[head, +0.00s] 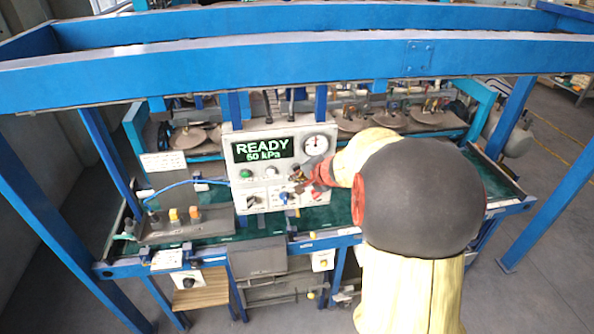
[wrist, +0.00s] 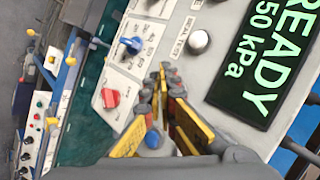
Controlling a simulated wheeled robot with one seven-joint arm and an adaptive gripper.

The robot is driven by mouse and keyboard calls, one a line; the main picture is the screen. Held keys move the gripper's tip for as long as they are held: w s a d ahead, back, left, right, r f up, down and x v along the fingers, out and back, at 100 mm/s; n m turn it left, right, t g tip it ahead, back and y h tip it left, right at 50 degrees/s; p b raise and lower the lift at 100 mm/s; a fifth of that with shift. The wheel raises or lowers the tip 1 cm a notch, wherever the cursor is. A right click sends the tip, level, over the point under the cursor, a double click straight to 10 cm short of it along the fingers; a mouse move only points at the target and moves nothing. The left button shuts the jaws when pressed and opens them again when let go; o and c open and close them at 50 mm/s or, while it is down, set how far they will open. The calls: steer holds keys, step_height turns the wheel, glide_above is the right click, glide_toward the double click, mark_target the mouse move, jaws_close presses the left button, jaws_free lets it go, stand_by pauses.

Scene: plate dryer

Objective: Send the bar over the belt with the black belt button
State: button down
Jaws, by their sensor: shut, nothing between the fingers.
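My gripper (head: 299,178) is at the lower right of the white control panel (head: 234,160) in the head view. In the wrist view my gripper (wrist: 163,74) points along the panel face, its yellow-padded fingers shut and empty. A white box (head: 185,275) with a dark round button (head: 188,283) hangs below the table's front left edge, far from my gripper; I cannot read its label. A dark teal surface (head: 330,217), seemingly the belt, runs behind and below the panel. I cannot tell which piece is the bar.
The panel has a READY 50 kPa display (wrist: 262,60), a silver button (wrist: 199,41), a blue switch (wrist: 132,45) and a red switch (wrist: 110,97). Blue frame beams (head: 300,75) cross overhead. A grey block (head: 185,227) with orange and yellow pieces stands left. Floor at right is clear.

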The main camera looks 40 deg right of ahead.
steer(key=shift+w+d, duration=0.1)
steer(key=shift+w, duration=0.05)
steer(key=shift+w+d+b, duration=0.15)
steer(key=shift+w+b, duration=0.05)
steer(key=shift+b, duration=0.1)
